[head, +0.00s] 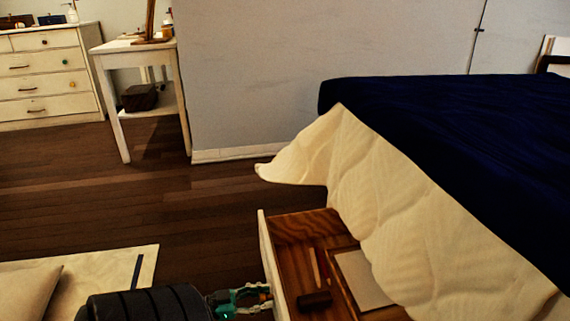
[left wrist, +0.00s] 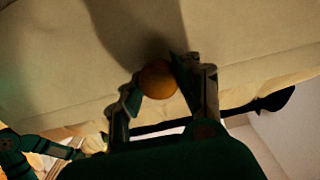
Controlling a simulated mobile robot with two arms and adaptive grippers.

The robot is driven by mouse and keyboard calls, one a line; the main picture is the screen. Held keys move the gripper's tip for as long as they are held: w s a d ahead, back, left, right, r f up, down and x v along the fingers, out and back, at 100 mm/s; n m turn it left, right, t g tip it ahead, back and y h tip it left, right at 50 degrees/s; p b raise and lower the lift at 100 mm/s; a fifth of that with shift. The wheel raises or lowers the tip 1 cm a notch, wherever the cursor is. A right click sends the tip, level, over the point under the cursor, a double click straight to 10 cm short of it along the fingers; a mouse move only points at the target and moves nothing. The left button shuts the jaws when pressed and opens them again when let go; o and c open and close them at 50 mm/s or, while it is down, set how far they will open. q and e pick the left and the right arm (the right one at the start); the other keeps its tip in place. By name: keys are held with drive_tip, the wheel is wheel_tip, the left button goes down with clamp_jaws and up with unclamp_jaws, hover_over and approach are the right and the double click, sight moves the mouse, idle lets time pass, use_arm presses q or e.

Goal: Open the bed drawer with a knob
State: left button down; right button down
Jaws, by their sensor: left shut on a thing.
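The bed drawer (head: 264,256) is pulled out from under the bed, and its wooden inside shows in the head view. Its pale front faces left. In the left wrist view, a round orange-brown knob (left wrist: 158,80) sits on the pale drawer front (left wrist: 60,60). My left gripper (head: 266,297) is at the outer side of the drawer front. It is shut on the knob, with one finger on each side in the left wrist view (left wrist: 164,88). In the head view the knob is hidden by the fingers. A teal jointed part, perhaps my right gripper, shows at the left wrist view's lower left.
A bed with a dark blue cover (head: 460,130) and a hanging cream quilt (head: 375,190) stands over the drawer. The drawer holds a dark block (head: 314,301) and a framed panel (head: 362,280). A rug with a cushion (head: 25,290) lies left. Wooden floor beyond is clear.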

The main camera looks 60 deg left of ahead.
use_arm(q)
drive_tip(key=shift+v, duration=1.9)
drive_tip(key=c, duration=0.9)
unclamp_jaws()
drive_tip(key=v, duration=1.2)
drive_tip(key=shift+f, duration=0.1)
